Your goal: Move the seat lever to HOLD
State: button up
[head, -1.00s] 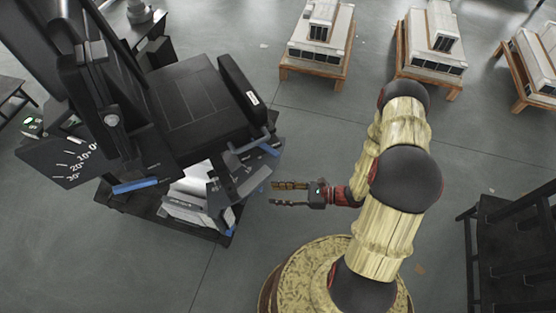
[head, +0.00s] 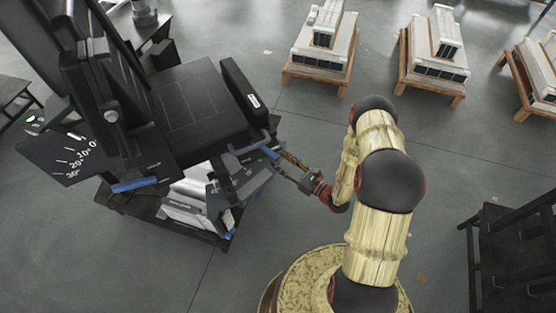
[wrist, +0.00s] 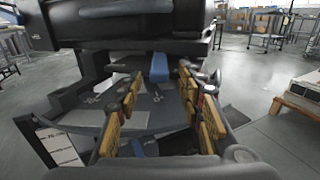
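A black seat (head: 195,105) stands at the left in the head view. A lever with a blue grip (head: 268,152) sticks out from its near side, below the armrest, above a dark grey plate with small white labels (head: 240,175). I cannot read the word HOLD on it. My gripper (head: 281,162) is at the blue grip, fingers apart. In the wrist view the blue grip (wrist: 159,68) lies between or just beyond the tips of my open gripper (wrist: 160,82). I cannot tell whether either finger touches it.
Another blue handle (head: 134,185) sits lower left on the seat, by a plate marked in degrees (head: 62,160). Wooden stands with white models (head: 322,45) are at the back. A black rack (head: 515,245) is at the right. The floor between is clear.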

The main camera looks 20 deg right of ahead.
aim_at(265, 149)
jog(key=shift+x, duration=1)
jog(key=shift+c, duration=1.2)
jog(key=c, duration=0.7)
grip_shut()
